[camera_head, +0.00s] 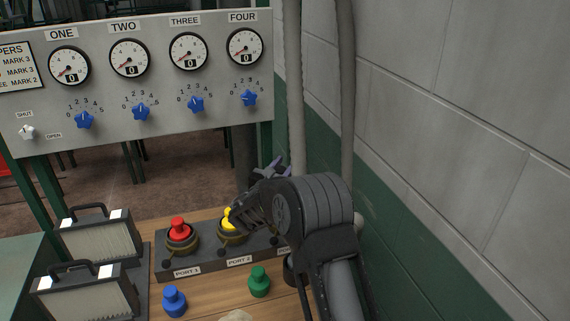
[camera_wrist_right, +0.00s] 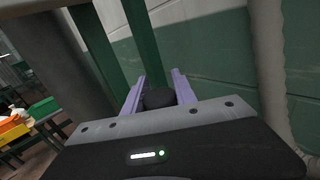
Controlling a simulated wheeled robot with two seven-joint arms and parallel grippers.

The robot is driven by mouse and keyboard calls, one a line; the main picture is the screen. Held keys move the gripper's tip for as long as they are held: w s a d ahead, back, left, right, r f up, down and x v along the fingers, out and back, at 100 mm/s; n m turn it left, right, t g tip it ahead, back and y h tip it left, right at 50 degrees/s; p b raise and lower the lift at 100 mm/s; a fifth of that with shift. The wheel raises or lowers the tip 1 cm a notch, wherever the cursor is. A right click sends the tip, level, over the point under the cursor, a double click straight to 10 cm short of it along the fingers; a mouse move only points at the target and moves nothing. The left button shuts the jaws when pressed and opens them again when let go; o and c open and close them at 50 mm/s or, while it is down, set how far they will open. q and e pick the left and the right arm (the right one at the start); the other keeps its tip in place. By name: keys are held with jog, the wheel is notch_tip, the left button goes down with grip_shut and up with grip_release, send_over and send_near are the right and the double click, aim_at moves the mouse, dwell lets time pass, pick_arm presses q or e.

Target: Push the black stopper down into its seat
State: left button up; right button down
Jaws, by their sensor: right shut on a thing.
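My right gripper (camera_head: 272,170) has purple fingers and is above and behind the port block, near the wall. In the right wrist view, the right gripper (camera_wrist_right: 157,82) is shut on a black rounded thing, the black stopper (camera_wrist_right: 160,98), held between its fingers. The stopper does not show clearly in the head view. The port block (camera_head: 205,261) holds a red stopper (camera_head: 179,229) at port 1 and a yellow stopper (camera_head: 228,221) at port 2, partly behind my arm. My arm hides the block's right end, so any seat there is hidden. My left gripper is not in view.
A blue stopper (camera_head: 174,301) and a green stopper (camera_head: 259,281) stand on the wooden table in front of the block. Two handled cases (camera_head: 97,238) are at left. A gauge panel (camera_head: 150,105) stands behind. Grey pipes (camera_head: 347,90) and a wall (camera_head: 460,90) bound the right.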

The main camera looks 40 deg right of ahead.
notch_tip(320, 180, down, 7)
jog(key=b, duration=0.4)
jog(key=shift+d, duration=0.1)
dwell(0.9)
jog(key=shift+f+b, duration=0.2)
jog(key=shift+b, duration=0.15)
jog(key=shift+f+b, duration=0.6)
jog(key=shift+b, duration=0.05)
jog(key=shift+f+b, duration=0.5)
jog(key=shift+b, duration=0.05)
dwell(0.3)
jog(key=shift+f+b, duration=0.25)
jog(key=shift+b, duration=0.05)
